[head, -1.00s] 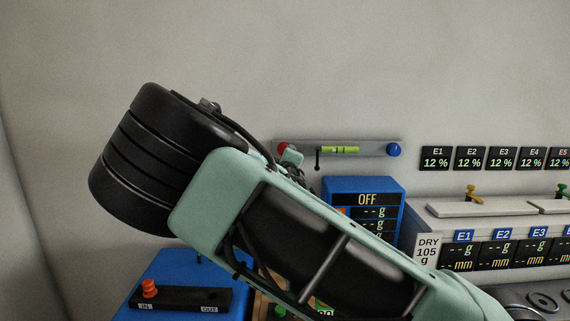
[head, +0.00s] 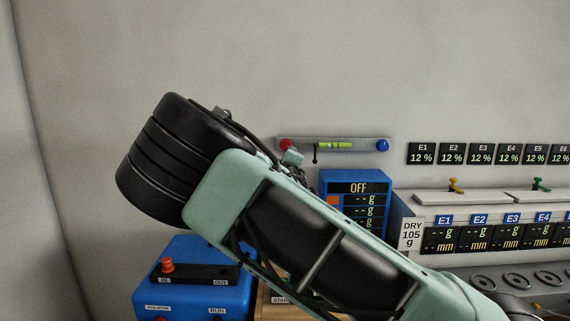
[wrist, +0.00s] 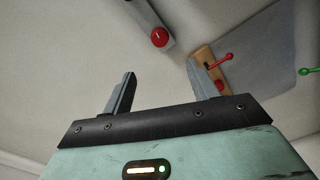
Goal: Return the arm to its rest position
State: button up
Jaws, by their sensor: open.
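My arm crosses the head view diagonally, with its mint-green link and black ribbed joint raised in front of the bench. My gripper (wrist: 163,95) shows in the wrist view with its two grey fingers spread wide apart and nothing between them. In the head view the gripper itself cannot be made out. The right finger overlaps a wooden block with a red lever (wrist: 220,61) in the picture; I cannot tell if they touch.
A blue box with an IN/OUT panel (head: 190,275) stands at the lower left. A blue OFF display unit (head: 378,188) and a row of labelled stations (head: 500,235) stand right. A wall bar with red and blue knobs (head: 360,145) hangs behind. The upper wall area is clear.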

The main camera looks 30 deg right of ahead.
jog(key=s+a+f+m+g+y, duration=0.2)
jog(key=s+a+f+g+y, duration=0.15)
jog(key=f, duration=0.45)
jog(key=s+a+f+m+g+y, duration=0.25)
jog(key=s+a+f, duration=0.2)
jog(key=f, duration=0.35)
jog(key=s+a+f+n+g+y, duration=0.1)
jog(key=s+a+g+y, duration=0.1)
jog(key=s+a, duration=0.4)
jog(key=s+a+f+g+y, duration=0.15)
jog(key=s+a, duration=0.25)
jog(key=a, duration=0.5)
jog(key=s+a+r+n+g, duration=0.1)
jog(key=s+a+r, duration=0.1)
jog(key=s, duration=0.6)
jog(key=s+a+r+n+g+y, duration=0.1)
jog(key=s+a+r+n+g, duration=0.1)
jog(key=s, duration=0.7)
jog(key=s+a+r+n+g, duration=0.2)
jog(key=s+a, duration=0.3)
jog(key=s, duration=0.3)
jog(key=shift+s+a+r, duration=0.15)
jog(key=shift+a+r, duration=0.25)
jog(key=shift+r, duration=0.5)
jog(key=shift+y, duration=0.25)
